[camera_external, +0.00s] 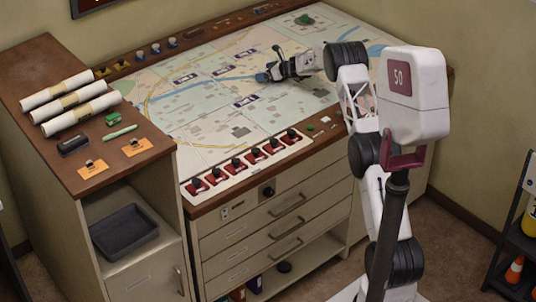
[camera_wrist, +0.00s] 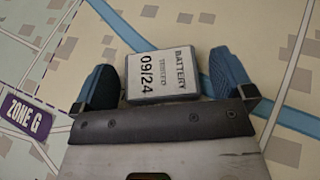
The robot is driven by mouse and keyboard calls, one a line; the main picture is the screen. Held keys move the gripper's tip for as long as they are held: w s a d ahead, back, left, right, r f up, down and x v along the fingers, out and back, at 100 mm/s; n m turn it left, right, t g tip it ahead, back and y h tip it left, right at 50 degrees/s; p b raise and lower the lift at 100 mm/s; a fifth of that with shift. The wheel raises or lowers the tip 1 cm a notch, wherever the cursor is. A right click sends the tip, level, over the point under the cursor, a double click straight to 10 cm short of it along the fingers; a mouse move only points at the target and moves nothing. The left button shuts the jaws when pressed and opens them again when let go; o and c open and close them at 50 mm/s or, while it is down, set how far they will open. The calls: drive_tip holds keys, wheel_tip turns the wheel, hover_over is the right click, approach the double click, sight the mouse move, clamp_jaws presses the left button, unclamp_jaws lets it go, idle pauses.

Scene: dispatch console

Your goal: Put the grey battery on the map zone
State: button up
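The grey battery (camera_wrist: 162,75) has a pale label reading "BATTERY" and "09/24". In the wrist view it sits between the two blue fingers of my gripper (camera_wrist: 166,82). The fingers are spread, with narrow gaps seeming to show at its sides; firm contact is not visible. In the external view my gripper (camera_external: 268,76) is low over the upper middle of the map (camera_external: 200,115), and I cannot make out the battery there. The map carries several dark zone labels; one in the wrist view reads "ZONE G" (camera_wrist: 25,114), left of my gripper.
A row of red switches (camera_external: 238,165) lines the map's front edge. Rolled papers (camera_external: 75,100) and small items lie on the wooden cabinet top (camera_external: 85,185) at left. A green object (camera_external: 304,19) is at the map's far edge. Much of the map is clear.

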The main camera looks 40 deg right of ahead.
drive_tip(key=shift+r, duration=0.2)
drive_tip(key=shift+s+d+r, duration=0.25)
drive_tip(key=shift+s+r, duration=0.05)
drive_tip(key=shift+s, duration=0.3)
drive_tip(key=shift+v, duration=5.25)
drive_tip(key=shift+a+r, duration=0.1)
